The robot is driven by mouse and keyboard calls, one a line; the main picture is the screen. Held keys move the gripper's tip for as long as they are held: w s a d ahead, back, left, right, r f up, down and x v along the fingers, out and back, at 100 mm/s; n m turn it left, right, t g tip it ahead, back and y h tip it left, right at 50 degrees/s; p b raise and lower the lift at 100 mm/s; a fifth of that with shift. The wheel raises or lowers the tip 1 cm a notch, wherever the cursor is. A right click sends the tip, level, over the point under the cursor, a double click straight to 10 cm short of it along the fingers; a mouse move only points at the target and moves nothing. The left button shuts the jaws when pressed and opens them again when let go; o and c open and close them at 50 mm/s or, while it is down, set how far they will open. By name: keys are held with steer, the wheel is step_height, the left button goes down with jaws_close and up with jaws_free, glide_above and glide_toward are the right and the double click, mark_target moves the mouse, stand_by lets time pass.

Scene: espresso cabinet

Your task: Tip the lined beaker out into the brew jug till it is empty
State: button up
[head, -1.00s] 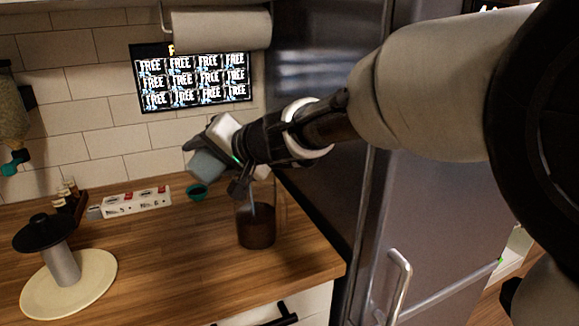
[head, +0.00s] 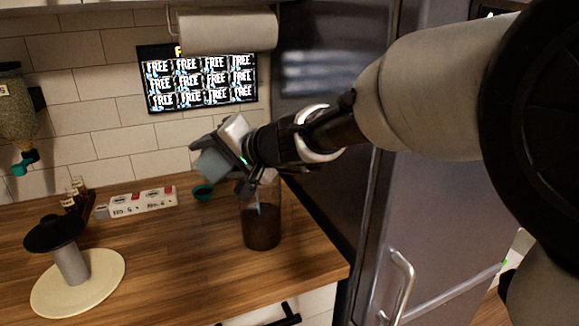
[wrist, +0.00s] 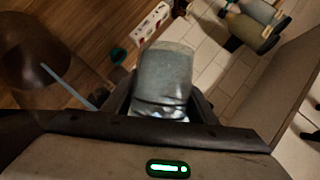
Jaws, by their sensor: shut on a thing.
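The brew jug (head: 262,228) stands upright on the wooden counter near the fridge, clear-walled with dark brown contents. It also shows at the left of the wrist view (wrist: 28,62). A thin pale-blue streak runs at the jug; I cannot tell whether it is a stick or a stream. My gripper (head: 243,168) is above and slightly left of the jug, shut on a grey-blue beaker (head: 213,166). The beaker looks tilted in the head view and sits between the fingers in the wrist view (wrist: 163,75). Its mouth and contents cannot be made out.
A white labelled strip (head: 143,203) and small bottles (head: 75,195) stand along the wall. A dark-topped stand on a cream base (head: 105,277) is at left. The fridge (head: 325,100) closes off the right. The front counter is clear.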

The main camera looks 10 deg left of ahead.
steer(key=shift+r+p, duration=0.25)
steer(key=shift+p, duration=0.25)
steer(key=shift+f+m+y+p, duration=0.3)
steer(key=shift+m+y+p, duration=0.3)
steer(key=shift+m+p, duration=0.15)
stand_by(0.7)
steer(key=shift+w+d+r+m+g+y, duration=0.4)
steer(key=shift+w+d+m, duration=0.15)
steer(key=shift+m, duration=0.1)
stand_by(0.7)
steer(key=shift+w+d+r+m+y+b, duration=0.1)
steer(key=shift+r+m+y+b, duration=0.3)
steer(key=shift+m+b, duration=0.35)
stand_by(0.7)
